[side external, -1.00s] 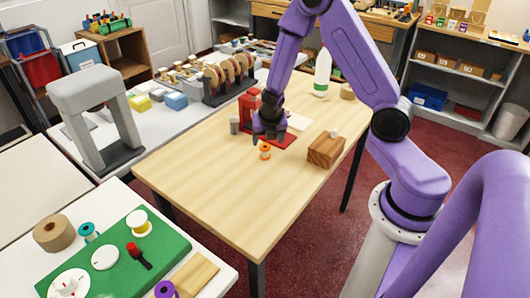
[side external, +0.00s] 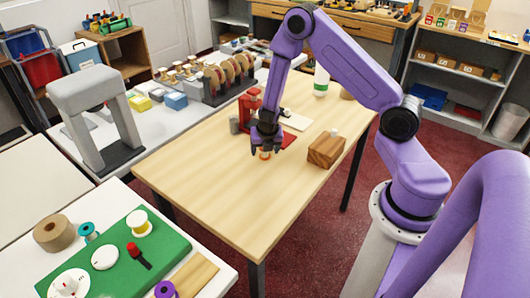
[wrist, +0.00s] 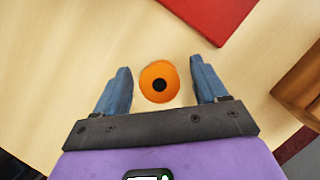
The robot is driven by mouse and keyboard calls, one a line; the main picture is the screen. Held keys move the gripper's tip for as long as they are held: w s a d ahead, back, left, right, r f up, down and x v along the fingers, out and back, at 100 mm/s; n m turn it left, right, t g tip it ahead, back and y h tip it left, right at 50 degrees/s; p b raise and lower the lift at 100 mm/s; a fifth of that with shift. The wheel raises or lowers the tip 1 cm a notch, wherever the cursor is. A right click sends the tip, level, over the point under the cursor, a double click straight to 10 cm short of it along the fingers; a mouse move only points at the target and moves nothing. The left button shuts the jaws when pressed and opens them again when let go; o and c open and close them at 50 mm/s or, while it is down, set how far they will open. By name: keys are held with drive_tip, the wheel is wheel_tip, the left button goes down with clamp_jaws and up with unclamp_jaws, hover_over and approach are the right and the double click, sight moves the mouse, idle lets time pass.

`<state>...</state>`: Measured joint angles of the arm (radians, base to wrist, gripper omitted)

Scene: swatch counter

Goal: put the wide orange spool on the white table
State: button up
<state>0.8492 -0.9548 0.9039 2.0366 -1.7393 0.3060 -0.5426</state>
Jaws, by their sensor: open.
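The orange spool (side external: 265,156) stands on the light wood table (side external: 220,190), partly hidden by my gripper (side external: 265,150) in the side view. In the wrist view the spool (wrist: 152,78) shows as an orange round with a dark centre hole, seen from above. My gripper is open, with one blue-grey finger on each side of the spool and a visible gap to each. A white table (side external: 222,270) is at the lower left, and another pale white table (side external: 190,125) runs along the back left.
A green mat (side external: 62,258) with several spools and small items covers much of the lower-left table. On the wood table, a red stand (side external: 250,103) and red mat (wrist: 212,15) lie behind the spool, and a wooden block (side external: 325,150) sits to the right. The wood table's front is clear.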

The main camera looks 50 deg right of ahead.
drive_tip(key=c, duration=1.2)
drive_tip(key=shift+r, duration=0.1)
